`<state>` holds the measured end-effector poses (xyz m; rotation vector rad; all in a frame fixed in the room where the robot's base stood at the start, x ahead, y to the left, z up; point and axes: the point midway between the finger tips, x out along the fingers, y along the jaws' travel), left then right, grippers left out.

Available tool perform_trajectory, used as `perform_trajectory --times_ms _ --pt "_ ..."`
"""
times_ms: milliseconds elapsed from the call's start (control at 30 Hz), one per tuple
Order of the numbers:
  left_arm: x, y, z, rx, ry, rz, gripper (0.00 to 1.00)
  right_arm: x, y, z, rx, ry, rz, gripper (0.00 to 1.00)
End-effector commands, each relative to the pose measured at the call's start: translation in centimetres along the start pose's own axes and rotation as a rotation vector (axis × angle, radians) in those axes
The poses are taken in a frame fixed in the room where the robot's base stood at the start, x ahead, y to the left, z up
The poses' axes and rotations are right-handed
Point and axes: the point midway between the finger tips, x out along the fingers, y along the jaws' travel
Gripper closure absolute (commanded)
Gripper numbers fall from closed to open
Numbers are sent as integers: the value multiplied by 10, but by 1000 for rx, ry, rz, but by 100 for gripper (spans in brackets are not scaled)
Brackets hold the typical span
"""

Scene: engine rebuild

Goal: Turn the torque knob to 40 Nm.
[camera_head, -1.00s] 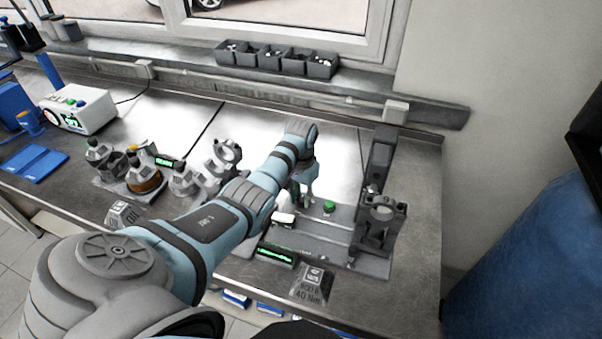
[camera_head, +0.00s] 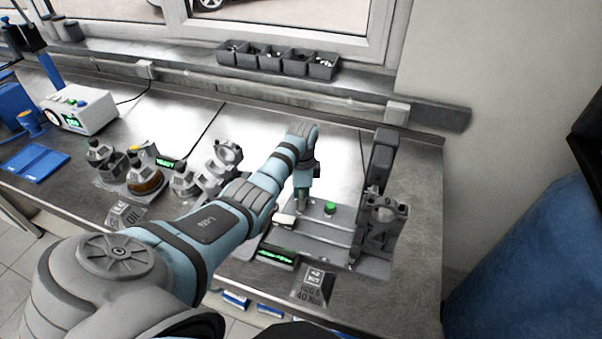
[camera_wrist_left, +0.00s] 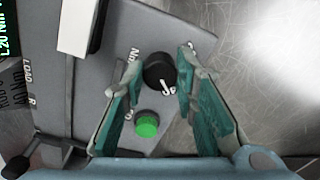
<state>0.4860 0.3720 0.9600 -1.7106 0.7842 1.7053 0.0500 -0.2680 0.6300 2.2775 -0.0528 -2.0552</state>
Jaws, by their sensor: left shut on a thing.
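The torque knob (camera_wrist_left: 158,70) is round and black with a white mark, on a grey panel lettered "Nm". My left gripper (camera_wrist_left: 160,66) points down over the panel, with a teal finger on each side of the knob, shut on it. In the head view my left gripper (camera_head: 303,196) is seen from behind, and the arm hides the knob. A green button (camera_wrist_left: 147,124) sits beside the knob; it also shows in the head view (camera_head: 330,208). A display (camera_wrist_left: 10,22) is cut off at the wrist view's edge and seems to read "20 Nm". My right gripper is out of view.
A sign (camera_head: 313,286) reading "40 Nm" stands at the bench front. A dark upright fixture (camera_head: 380,165) rises right of the panel. Flasks and an engine part (camera_head: 222,160) stand left of my arm. Bins (camera_head: 275,60) line the window sill.

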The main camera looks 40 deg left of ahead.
Motion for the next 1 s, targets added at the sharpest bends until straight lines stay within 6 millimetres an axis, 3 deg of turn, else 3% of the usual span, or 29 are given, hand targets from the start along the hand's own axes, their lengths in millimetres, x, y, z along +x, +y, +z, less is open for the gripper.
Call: perform_trajectory --times_ms 333,867,900,1000 --pt "0 1 -2 148 5 1 100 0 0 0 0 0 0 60" --pt "1 2 -2 172 4 5 100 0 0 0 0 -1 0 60" --pt "2 2 -2 172 4 5 67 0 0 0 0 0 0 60" --pt "1 2 -2 171 3 4 53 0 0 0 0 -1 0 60"
